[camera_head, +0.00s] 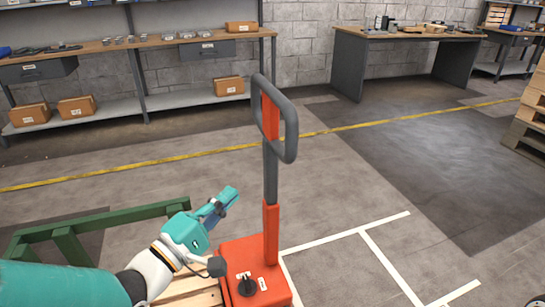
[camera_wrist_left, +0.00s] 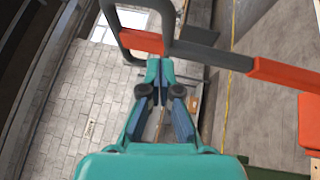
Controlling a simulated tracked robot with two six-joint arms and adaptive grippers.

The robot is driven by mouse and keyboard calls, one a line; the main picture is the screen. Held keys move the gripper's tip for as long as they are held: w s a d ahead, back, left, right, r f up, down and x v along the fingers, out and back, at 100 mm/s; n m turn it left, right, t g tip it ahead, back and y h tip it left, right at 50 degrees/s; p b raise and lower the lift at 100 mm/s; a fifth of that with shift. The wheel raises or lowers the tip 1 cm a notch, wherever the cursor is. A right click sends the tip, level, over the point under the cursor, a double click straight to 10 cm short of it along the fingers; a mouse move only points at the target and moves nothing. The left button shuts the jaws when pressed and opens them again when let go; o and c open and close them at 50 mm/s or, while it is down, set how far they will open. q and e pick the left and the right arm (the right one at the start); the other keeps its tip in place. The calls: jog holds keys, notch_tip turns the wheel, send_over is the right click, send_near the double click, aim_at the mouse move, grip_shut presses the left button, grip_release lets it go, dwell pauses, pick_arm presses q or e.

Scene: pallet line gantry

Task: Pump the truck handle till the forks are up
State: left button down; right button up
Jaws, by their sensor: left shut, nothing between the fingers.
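The pallet truck has an orange body (camera_head: 252,276) and an upright tiller with a grey loop handle (camera_head: 275,118) at its top. The handle also shows in the left wrist view (camera_wrist_left: 190,46), where the grey and orange tiller crosses just beyond my fingers. My left gripper (camera_head: 228,198) is shut and empty, to the left of the tiller and below the loop. In the left wrist view my fingertips (camera_wrist_left: 158,68) are together, near the grey bar. I cannot tell whether they touch it. The forks are hidden. My right gripper is not in view.
A green frame (camera_head: 95,220) stands at the left near my arm, and pale wooden slats (camera_head: 190,292) lie beside the truck body. A workbench (camera_head: 140,44) with boxes is at the back left. Stacked pallets (camera_head: 530,120) stand at the right. The floor right of the truck is clear.

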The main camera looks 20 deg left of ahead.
pick_arm(q)
jog(key=s+d+p+x, duration=0.1)
jog(key=d+p+x, duration=0.1)
jog(key=p+x, duration=0.5)
jog(key=x, duration=0.4)
jog(key=shift+w+d+r, duration=0.2)
jog(key=shift+d, duration=0.1)
jog(key=shift+w+d, duration=0.1)
